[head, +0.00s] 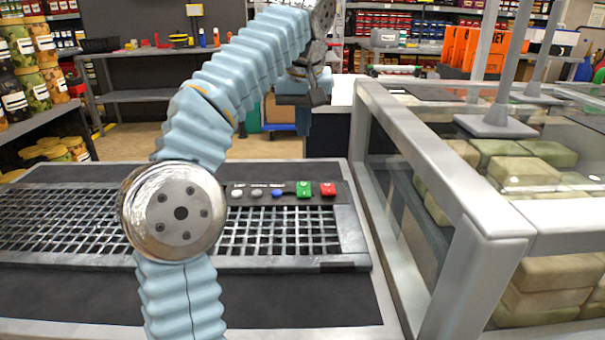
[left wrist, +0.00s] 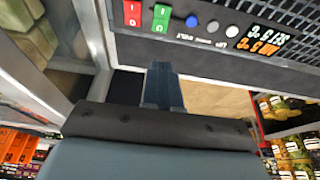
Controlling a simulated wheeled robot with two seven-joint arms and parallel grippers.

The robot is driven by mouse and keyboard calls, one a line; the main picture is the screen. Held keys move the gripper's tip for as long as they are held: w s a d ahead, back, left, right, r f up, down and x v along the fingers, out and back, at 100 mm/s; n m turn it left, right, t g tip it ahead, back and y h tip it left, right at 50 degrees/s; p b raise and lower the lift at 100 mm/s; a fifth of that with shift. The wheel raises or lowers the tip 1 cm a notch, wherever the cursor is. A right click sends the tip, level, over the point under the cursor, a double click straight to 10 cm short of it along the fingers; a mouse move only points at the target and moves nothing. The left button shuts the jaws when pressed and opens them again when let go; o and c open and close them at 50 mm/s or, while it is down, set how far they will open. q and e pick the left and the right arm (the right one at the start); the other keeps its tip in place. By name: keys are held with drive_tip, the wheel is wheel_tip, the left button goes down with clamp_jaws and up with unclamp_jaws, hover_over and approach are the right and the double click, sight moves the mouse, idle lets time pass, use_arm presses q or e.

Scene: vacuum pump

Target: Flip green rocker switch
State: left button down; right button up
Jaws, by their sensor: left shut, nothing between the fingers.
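The green rocker switch (head: 304,188) sits on the dark control strip (head: 242,191) at the back of the machine, between a blue knob (head: 278,193) and a red switch (head: 327,188). In the left wrist view, the green switch (left wrist: 161,18) is at the top, just beyond the fingertips. My left gripper (head: 317,97) is raised above and behind the strip in the head view. Its fingers (left wrist: 163,72) are shut and empty, apart from the switch in the left wrist view. My right gripper is not in view.
A transparent-walled chamber with a grey frame (head: 455,270) stands right of the machine and holds packed blocks. A metal grate (head: 285,230) lies in front of the strip. Shelves with jars (head: 35,70) stand at the left. Floor shows behind the machine.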

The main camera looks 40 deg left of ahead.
use_arm(q)
drive_tip(key=b, duration=0.2)
approach(302, 186)
drive_tip(key=x, duration=0.5)
drive_tip(key=shift+w+a, duration=0.25)
drive_tip(key=shift+w, duration=0.15)
drive_tip(key=shift+w+f, duration=0.1)
drive_tip(key=shift+f, duration=0.6)
drive_tip(key=shift+f, duration=0.1)
drive_tip(key=shift+w+a+f, duration=0.1)
drive_tip(key=shift+a+f, duration=0.05)
drive_tip(key=shift+f, duration=0.2)
